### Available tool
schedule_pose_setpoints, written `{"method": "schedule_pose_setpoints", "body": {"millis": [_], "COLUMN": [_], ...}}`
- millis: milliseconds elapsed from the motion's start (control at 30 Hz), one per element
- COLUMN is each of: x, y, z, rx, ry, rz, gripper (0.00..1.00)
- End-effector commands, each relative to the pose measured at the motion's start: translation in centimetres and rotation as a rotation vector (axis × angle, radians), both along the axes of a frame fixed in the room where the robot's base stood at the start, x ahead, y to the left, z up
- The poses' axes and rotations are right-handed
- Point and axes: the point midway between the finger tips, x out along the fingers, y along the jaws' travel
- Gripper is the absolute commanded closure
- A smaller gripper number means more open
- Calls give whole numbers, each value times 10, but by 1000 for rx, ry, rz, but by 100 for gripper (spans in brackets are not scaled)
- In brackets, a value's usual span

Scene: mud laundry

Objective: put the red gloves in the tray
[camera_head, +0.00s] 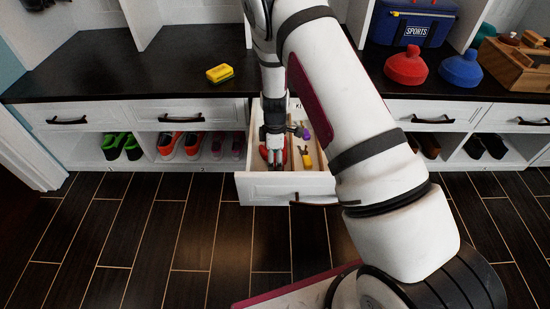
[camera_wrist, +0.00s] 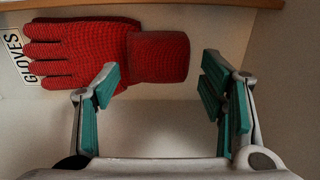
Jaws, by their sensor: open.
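The red gloves (camera_wrist: 75,55) lie in the left compartment of an open white drawer (camera_head: 262,186), beside a label reading GLOVES (camera_wrist: 17,55). In the head view only red bits (camera_head: 264,153) show around my gripper. My gripper (camera_wrist: 162,78) is open and points down into this compartment. In the wrist view the red knitted cuff shows between and beyond the fingertips, and the glove's fingers point left. I cannot tell whether the fingers touch the cuff. No separate tray can be made out; the compartment itself is tray-like.
A divider (camera_head: 292,165) splits the drawer; yellow (camera_head: 306,159) and purple (camera_head: 302,132) key-like items lie right of it. The dark bench top holds a yellow sponge-like block (camera_head: 220,73), a blue SPORTS bag (camera_head: 412,22), red (camera_head: 406,67) and blue (camera_head: 461,70) domed objects. Shoes fill cubbies below.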

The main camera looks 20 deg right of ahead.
Motion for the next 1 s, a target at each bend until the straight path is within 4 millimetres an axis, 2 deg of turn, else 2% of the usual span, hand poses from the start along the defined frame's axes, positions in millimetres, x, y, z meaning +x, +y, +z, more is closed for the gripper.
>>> {"method": "schedule_pose_setpoints", "body": {"millis": [300, 500, 633, 900, 1000], "x": [1, 1, 1, 0, -2], "y": [0, 0, 0, 0, 2], "z": [68, 100, 110, 116, 131], "rx": [1, 2, 1, 2, 11], "ry": [-3, -2, -1, -2, -5], "rz": [0, -1, 1, -4, -31], "gripper": [36, 36, 36, 36, 36]}}
